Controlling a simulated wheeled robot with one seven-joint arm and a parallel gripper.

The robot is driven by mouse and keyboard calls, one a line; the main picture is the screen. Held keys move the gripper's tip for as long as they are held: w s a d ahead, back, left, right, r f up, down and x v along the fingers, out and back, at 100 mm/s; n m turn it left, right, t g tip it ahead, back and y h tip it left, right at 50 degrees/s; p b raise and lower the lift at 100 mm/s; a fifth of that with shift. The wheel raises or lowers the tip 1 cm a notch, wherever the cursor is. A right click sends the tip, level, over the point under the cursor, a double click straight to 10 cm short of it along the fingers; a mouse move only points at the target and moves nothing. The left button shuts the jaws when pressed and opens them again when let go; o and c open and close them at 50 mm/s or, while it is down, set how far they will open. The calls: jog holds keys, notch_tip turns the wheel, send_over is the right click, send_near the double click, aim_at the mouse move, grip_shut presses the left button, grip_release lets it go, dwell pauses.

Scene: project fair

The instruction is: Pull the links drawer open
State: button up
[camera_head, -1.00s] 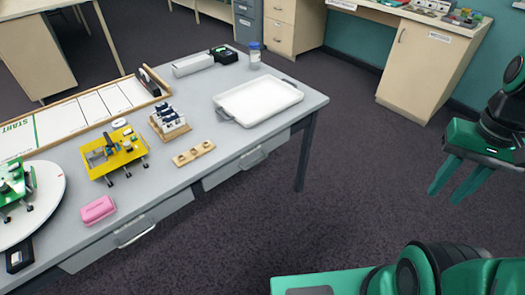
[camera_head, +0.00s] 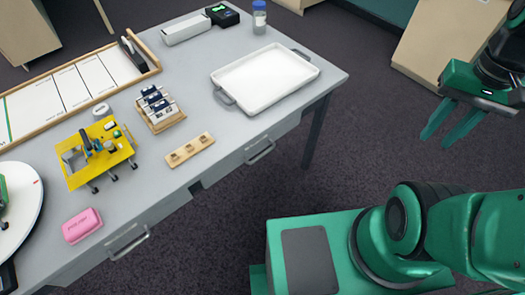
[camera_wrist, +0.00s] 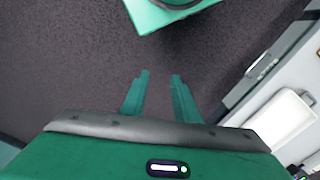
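The grey table has two closed drawers in its front. The left drawer's handle (camera_head: 129,243) is below the pink block, and the right drawer's handle (camera_head: 260,152) is below the white tray. I cannot read a label on either drawer, so I cannot tell which is the links drawer. My gripper (camera_head: 437,142) is raised at the right, well clear of the table and both handles. In the wrist view its two fingers (camera_wrist: 159,76) are apart with nothing between them.
On the table (camera_head: 221,143) stand a white tray (camera_head: 223,78), a yellow model (camera_head: 76,178), a pink block (camera_head: 82,226), a wooden strip (camera_head: 190,150) and a white turntable (camera_head: 28,221). A pale cabinet (camera_head: 440,45) stands behind. Open floor lies between table and gripper.

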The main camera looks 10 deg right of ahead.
jog(key=w+a+f+n+g+y, duration=0.1)
jog(key=w+a+f+n+g, duration=0.15)
jog(key=w+f, duration=0.5)
jog(key=n+y, duration=0.4)
jog(key=y, duration=1.1)
send_near(263, 154)
jog(key=shift+g, duration=0.45)
jog(key=x, duration=0.6)
jog(key=w+x, duration=0.1)
jog(key=x, duration=0.3)
jog(key=shift+a+f, duration=0.1)
jog(key=shift+f, duration=0.3)
jog(key=shift+s, duration=0.1)
grip_shut()
